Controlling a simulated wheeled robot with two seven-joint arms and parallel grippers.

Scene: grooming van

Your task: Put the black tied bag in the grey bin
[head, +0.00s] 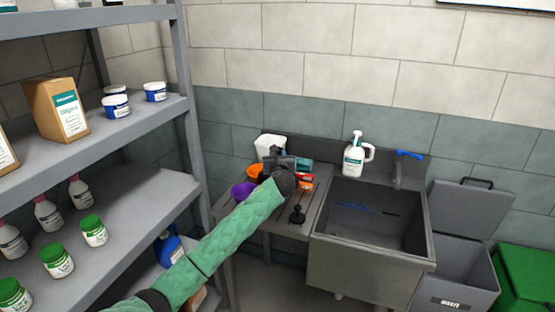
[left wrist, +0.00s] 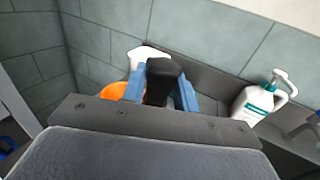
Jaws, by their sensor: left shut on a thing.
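My left gripper (head: 281,163) reaches over the drainboard beside the sink; my arm hides part of what lies under it. In the left wrist view, its two blue fingers (left wrist: 166,90) are shut on a black thing (left wrist: 161,78), which looks like the black tied bag. Only its upper part shows between the fingers, and I cannot tell whether it touches the board. The grey bin (head: 460,287) stands on the floor right of the sink, with its lid (head: 472,207) raised against the wall. My right gripper is not in view.
The sink (head: 372,250) with a blue-handled tap (head: 408,155) lies between gripper and bin. A white pump bottle (head: 354,158) stands behind it. An orange bowl (head: 256,172), a purple bowl (head: 243,191) and a small black object (head: 297,214) crowd the drainboard (head: 262,212). A green bin (head: 525,275) stands far right.

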